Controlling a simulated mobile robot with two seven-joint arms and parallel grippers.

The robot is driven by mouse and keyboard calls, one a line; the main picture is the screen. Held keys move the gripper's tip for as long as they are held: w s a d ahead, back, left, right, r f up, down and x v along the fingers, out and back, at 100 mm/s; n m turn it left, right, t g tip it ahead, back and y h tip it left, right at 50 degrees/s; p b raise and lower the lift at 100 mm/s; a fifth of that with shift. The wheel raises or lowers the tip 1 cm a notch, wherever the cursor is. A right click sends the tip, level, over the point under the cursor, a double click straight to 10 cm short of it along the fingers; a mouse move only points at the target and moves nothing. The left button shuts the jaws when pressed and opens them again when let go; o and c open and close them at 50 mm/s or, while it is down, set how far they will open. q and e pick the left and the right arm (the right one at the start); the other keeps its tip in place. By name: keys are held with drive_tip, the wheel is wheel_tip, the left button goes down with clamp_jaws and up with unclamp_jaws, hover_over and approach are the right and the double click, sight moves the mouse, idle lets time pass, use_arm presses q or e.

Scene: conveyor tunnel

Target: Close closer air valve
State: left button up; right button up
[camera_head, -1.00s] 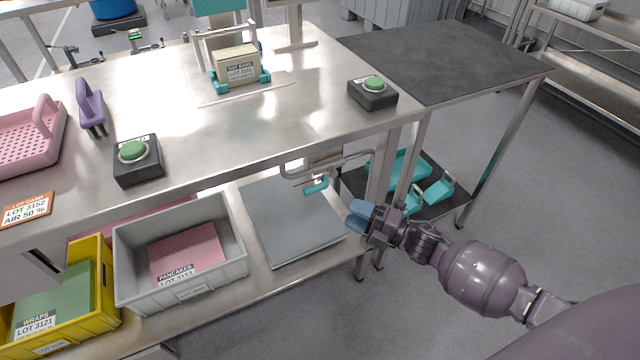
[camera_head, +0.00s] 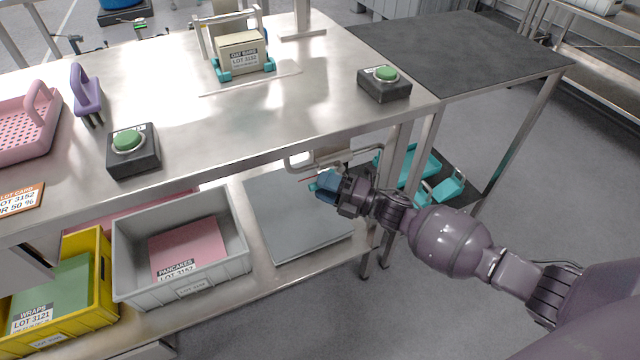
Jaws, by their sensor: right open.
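The air valve under the table edge is mostly hidden behind my gripper; a sliver of its teal lever (camera_head: 313,186) shows at the fingertips. Its metal pipe (camera_head: 300,163) runs beneath the tabletop near the right table leg. My right gripper (camera_head: 326,186) has blue fingertips and is open, at the lever. I cannot tell whether the lever lies between the fingers or behind them, or whether they touch. My left gripper is not in view.
The steel tabletop (camera_head: 250,125) overhangs the valve. A grey plate (camera_head: 290,235) and a grey crate (camera_head: 125,230) lie on the lower shelf. Teal parts (camera_head: 447,188) sit low behind the table leg. Two green-button boxes (camera_head: 384,88) stand on top.

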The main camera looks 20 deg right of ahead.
drive_tip(key=shift+w+a+r, duration=0.1)
drive_tip(key=shift+w+a, duration=0.4)
drive_tip(key=shift+c, duration=0.3)
clamp_jaws()
